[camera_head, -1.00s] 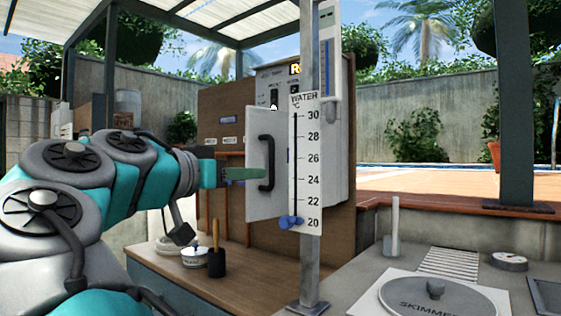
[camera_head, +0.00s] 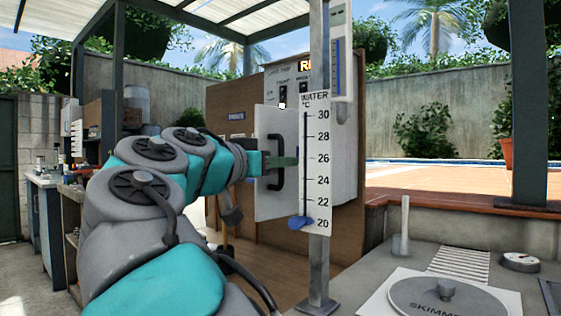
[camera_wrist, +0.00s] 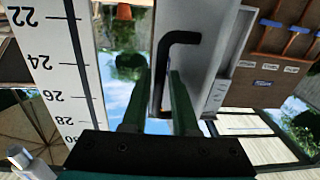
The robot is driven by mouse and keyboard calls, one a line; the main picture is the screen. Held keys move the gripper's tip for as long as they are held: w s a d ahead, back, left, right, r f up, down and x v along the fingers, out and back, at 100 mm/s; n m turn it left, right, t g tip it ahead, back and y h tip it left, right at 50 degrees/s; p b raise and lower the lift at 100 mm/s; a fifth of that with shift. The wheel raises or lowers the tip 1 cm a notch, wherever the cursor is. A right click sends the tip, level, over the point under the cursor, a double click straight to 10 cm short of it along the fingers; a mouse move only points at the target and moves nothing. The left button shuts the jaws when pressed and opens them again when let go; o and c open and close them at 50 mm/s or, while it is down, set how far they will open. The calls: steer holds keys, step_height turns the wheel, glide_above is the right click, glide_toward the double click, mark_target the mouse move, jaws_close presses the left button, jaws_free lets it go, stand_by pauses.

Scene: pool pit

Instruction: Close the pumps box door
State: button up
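The pumps box door (camera_head: 264,198) is a light grey panel with a black bar handle (camera_head: 276,165). It stands ajar, swung out from the pale box (camera_head: 344,155) on the wooden panel. My gripper (camera_head: 292,162) has green fingers and is at the handle's height by the door. In the wrist view, the fingers of my gripper (camera_wrist: 156,98) are apart, with the black handle (camera_wrist: 180,38) reaching down between them and the door (camera_wrist: 222,45) beside it. Whether the fingers touch the handle is unclear. The box's inside is hidden.
A metal post (camera_head: 319,200) with a water temperature scale (camera_head: 316,160) stands right in front of the box. A skimmer lid (camera_head: 447,300) lies on the ledge at lower right. A shelf unit (camera_head: 90,200) stands at left.

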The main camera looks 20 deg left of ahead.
steer(key=shift+c, duration=0.2)
jaws_close()
stand_by(1.1)
